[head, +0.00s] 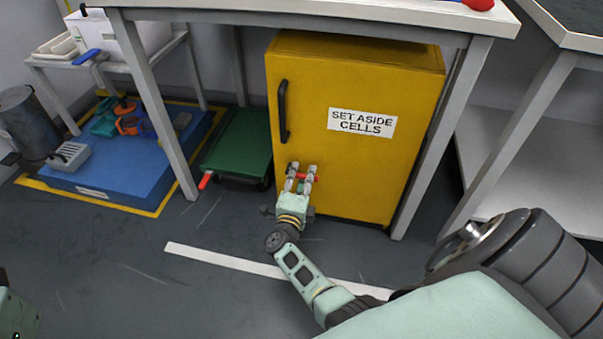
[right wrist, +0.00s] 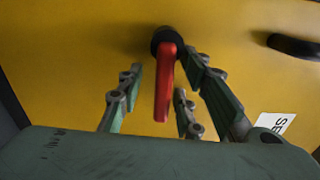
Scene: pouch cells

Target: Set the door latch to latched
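The yellow cabinet (head: 365,170) stands under the table, its door closed against the frame as far as I can see. The door latch is a red lever (right wrist: 166,88) on a black round pivot (right wrist: 163,38). In the head view the lever (head: 302,176) lies about level, its free end to the right. My right gripper (head: 302,169) is at the door, its fingers on either side of the lever. In the right wrist view the fingers (right wrist: 165,98) are apart, with gaps beside the lever. My left gripper is out of view.
A black door handle (head: 282,111) is above the latch, and a "SET ASIDE CELLS" label (head: 361,122) is to its upper right. White table legs (head: 440,140) flank the cabinet. The floor in front is clear.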

